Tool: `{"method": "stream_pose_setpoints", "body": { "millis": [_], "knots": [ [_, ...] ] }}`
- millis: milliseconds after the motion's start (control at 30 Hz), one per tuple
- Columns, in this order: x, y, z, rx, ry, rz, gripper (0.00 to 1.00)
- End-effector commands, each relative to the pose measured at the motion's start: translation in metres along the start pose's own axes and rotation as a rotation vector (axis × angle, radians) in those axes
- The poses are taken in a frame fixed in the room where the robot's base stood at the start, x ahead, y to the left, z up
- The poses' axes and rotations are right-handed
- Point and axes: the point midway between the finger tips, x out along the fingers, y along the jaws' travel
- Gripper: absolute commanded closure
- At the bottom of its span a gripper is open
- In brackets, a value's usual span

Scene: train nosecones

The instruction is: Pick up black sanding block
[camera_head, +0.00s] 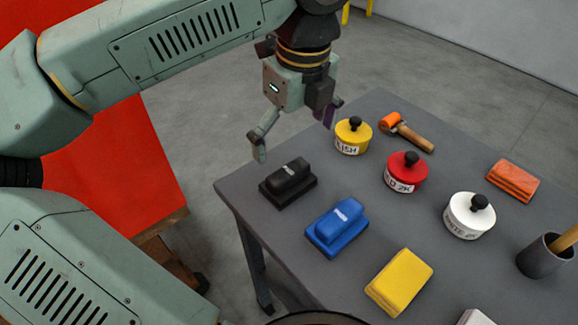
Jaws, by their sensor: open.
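The black sanding block (288,184) lies flat on the grey table (283,240), close to its left corner. It has a raised handle with a small pale label on top and is fully visible. My gripper (296,137) hangs above and behind the block in the picture, near the table's far left edge. Its two fingers are spread wide with nothing between them. The left finger appears just above and left of the block, with a gap between them.
A blue sanding block (337,227) lies just right of the black one.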

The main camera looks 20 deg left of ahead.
Motion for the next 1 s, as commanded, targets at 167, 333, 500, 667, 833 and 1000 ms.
{"method": "stream_pose_setpoints", "body": {
  "millis": [167, 333, 500, 667, 833, 1000],
  "knots": [
    [0.024, 0.004, 0.003, -0.019, -0.007, 0.021, 0.00],
    [0.052, 0.004, 0.002, -0.015, -0.005, 0.018, 0.00],
    [0.061, 0.003, 0.003, -0.014, -0.005, 0.016, 0.00],
    [0.081, 0.000, 0.003, -0.011, -0.003, 0.016, 0.00],
    [0.106, -0.001, 0.004, -0.013, -0.004, 0.016, 0.00],
    [0.108, -0.001, 0.004, -0.013, -0.006, 0.015, 0.00]
  ]
}}
